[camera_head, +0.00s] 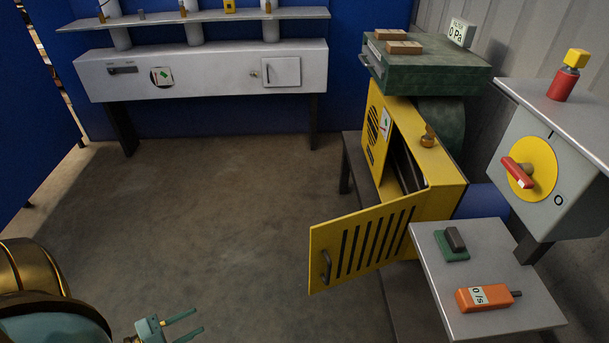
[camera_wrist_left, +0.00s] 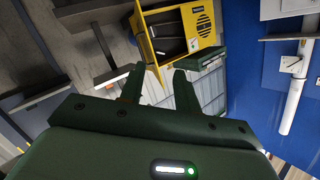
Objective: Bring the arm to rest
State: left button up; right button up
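My left gripper (camera_head: 188,325) shows at the bottom of the head view, low over the bare floor. Its two green fingers are apart with nothing between them. In the left wrist view the same gripper (camera_wrist_left: 158,80) has its fingers spread and empty, and the picture is strongly turned. Part of my own body shows at the bottom left of the head view. My right gripper is in neither view.
A yellow cabinet (camera_head: 447,197) has its slatted door (camera_head: 365,245) swung open toward the floor space. A side table (camera_head: 500,318) holds an orange meter (camera_head: 484,298). A switch box (camera_head: 545,150) stands right. A grey bench (camera_head: 215,68) is at the back. The middle floor is clear.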

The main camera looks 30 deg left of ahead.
pick_arm(q)
jog(key=s+a+f+n+g+y, duration=0.2)
jog(key=s+a+f+g+y, duration=0.6)
jog(key=a+f, duration=0.55)
jog(key=s+a+f+n+g+y, duration=0.25)
jog(key=s+a+g, duration=0.35)
jog(key=s, duration=0.4)
jog(key=s+d+f+h, duration=0.1)
jog(key=d+f, duration=0.1)
jog(key=d, duration=0.9)
jog(key=s+d+f+n+h, duration=0.1)
jog(key=d+f+h, duration=0.1)
jog(key=d, duration=1)
jog(key=s+d+f+g+h, duration=0.1)
jog(key=d+f, duration=0.3)
jog(key=d, duration=0.8)
jog(key=shift+s+d+n+h+p, duration=0.25)
jog(key=shift+n+h+p, duration=0.15)
jog(key=shift+h, duration=0.25)
